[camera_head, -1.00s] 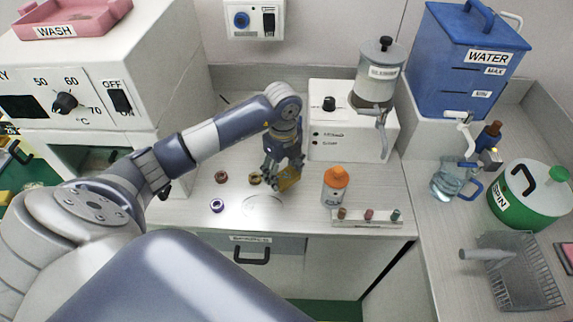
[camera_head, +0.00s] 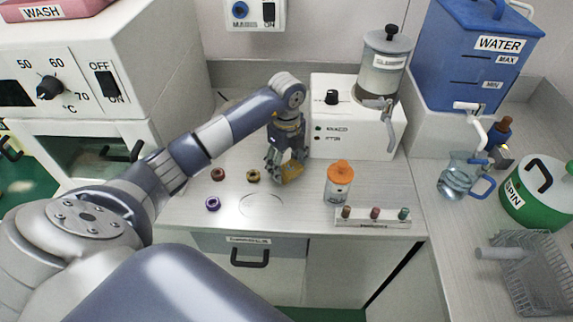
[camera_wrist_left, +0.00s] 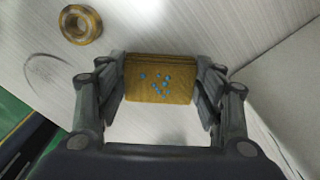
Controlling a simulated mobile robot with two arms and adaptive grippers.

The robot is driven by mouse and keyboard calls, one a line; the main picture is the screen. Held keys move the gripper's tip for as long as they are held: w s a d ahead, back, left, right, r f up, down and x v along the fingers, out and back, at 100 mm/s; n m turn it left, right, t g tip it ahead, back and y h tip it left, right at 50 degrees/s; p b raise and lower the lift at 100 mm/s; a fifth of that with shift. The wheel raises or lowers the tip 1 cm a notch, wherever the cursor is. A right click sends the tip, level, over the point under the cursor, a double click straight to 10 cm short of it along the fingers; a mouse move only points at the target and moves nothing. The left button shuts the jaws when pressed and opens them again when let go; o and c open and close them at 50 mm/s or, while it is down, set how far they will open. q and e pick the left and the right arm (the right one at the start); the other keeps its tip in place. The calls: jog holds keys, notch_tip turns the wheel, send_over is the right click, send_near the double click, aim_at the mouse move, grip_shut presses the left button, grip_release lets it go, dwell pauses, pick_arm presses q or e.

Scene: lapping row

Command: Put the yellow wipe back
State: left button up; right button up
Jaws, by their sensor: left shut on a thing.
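The yellow wipe (camera_head: 291,173) is a small folded yellow pad at the tips of my left gripper (camera_head: 279,172), over the middle of the worktop. In the left wrist view the wipe (camera_wrist_left: 160,80) has several blue specks on its face. The fingers of my left gripper (camera_wrist_left: 160,88) close on its two sides. Whether the wipe touches the worktop I cannot tell. My right gripper is not in view.
A brass ring (camera_head: 253,176), a brown ring (camera_head: 218,174) and a purple ring (camera_head: 213,204) lie left of the gripper. An orange-capped bottle (camera_head: 338,184) and a small rack (camera_head: 385,223) stand to the right. A white dispenser machine (camera_head: 350,145) is behind.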

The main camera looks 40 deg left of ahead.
aim_at(286, 166)
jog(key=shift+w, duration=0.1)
pick_arm(q)
jog(key=o, duration=0.9)
jog(key=shift+f, duration=0.15)
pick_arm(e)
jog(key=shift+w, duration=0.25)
pick_arm(q)
jog(key=shift+r, duration=0.55)
jog(key=shift+r+b, duration=0.35)
jog(key=shift+r, duration=5.3)
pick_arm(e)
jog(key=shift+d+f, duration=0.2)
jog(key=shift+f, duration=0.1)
